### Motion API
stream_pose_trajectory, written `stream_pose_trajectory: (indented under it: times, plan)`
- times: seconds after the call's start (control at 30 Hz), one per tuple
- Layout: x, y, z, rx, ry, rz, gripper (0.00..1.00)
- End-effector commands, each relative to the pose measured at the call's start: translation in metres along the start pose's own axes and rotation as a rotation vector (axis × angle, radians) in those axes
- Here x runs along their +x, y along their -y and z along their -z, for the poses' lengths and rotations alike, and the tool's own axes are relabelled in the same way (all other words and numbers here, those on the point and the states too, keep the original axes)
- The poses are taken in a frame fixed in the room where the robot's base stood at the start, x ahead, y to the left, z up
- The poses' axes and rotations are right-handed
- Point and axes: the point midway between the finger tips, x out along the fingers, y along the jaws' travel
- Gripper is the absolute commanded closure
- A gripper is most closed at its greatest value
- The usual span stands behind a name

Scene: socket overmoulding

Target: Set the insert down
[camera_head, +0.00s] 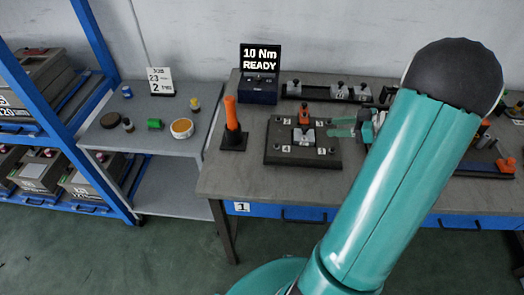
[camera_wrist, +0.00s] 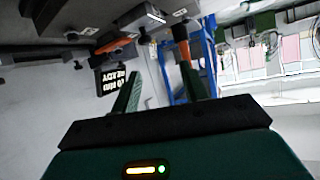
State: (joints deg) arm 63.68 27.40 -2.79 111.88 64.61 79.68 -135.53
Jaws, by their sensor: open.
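A dark fixture plate (camera_head: 275,155) with numbered labels near its corners lies on the workbench (camera_head: 225,175). A small light-grey piece, seemingly the insert (camera_head: 303,136), sits at its middle, in front of an orange clamp-like part (camera_head: 305,117). My gripper (camera_head: 332,127) is just right of this piece, over the plate's right side, its green fingers pointing left. In the wrist view, which looks upside down, the fingers (camera_wrist: 160,72) are spread with nothing between them. The plate shows at the top there (camera_wrist: 95,12). I cannot tell how firmly the insert is seated.
An orange-handled tool (camera_head: 231,115) stands in a black holder left of the plate. A display reading "10 Nm READY" (camera_head: 260,58) is behind. Grey clamps on a rail (camera_head: 340,91) line the back. A side shelf (camera_head: 165,140) holds small parts. My arm covers the bench's right.

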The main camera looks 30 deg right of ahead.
Motion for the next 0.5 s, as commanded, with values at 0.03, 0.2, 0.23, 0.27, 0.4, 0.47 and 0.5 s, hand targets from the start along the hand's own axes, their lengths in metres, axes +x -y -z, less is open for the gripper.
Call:
stream_pose_trajectory:
  times: [0.03, 0.2, 0.23, 0.27, 0.4, 0.47, 0.5]
  plan:
    - [0.013, 0.013, 0.018, 0.015, 0.04, 0.039, 0.56]
    - [0.056, 0.079, 0.07, 0.143, 0.263, 0.15, 0.56]
    - [0.062, 0.092, 0.077, 0.164, 0.307, 0.159, 0.56]
    - [0.067, 0.104, 0.084, 0.183, 0.35, 0.162, 0.56]
    - [0.085, 0.162, 0.11, 0.256, 0.54, 0.135, 0.56]
    - [0.089, 0.185, 0.118, 0.278, 0.609, 0.1, 0.56]
    - [0.09, 0.2, 0.123, 0.29, 0.649, 0.07, 0.56]
